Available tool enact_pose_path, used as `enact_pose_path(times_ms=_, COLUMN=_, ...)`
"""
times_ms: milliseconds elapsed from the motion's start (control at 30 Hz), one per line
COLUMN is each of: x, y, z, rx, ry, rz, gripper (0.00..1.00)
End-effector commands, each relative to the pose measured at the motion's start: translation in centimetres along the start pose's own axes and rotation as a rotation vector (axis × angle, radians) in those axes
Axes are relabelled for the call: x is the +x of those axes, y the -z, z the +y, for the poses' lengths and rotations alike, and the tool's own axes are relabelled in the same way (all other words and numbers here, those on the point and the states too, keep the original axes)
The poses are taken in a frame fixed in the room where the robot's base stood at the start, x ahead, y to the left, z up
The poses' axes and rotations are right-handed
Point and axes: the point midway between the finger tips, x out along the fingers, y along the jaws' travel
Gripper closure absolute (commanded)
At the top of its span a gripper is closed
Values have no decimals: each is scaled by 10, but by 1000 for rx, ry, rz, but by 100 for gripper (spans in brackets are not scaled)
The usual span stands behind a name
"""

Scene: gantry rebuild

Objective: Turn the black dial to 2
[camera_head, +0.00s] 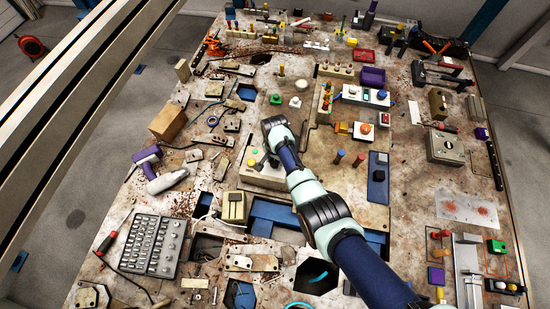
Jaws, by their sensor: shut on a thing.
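A beige control box (262,178) stands near the middle of the table, with a green button (255,151) and a yellow button (251,162) on its left side. My arm reaches in from the lower right, and its wrist is above this box. My gripper (271,160) points down at the top of the box and is shut on what appears to be the black dial. The dial is hidden behind my gripper and wrist, so its setting and markings cannot be read.
Another control panel with an orange button (365,128) stands to the right. A purple and white drill (165,175) and a grey keypad block (153,245) lie at the left. A wooden block (168,122) is behind the drill. Cut-outs and metal parts surround the box.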

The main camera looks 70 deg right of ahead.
Motion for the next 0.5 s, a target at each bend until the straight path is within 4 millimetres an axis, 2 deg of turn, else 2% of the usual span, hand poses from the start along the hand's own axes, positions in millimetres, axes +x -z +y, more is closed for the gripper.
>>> enact_pose_path(times_ms=500, x=0, y=0, z=0, rx=38, ry=0, rz=0, gripper=92)
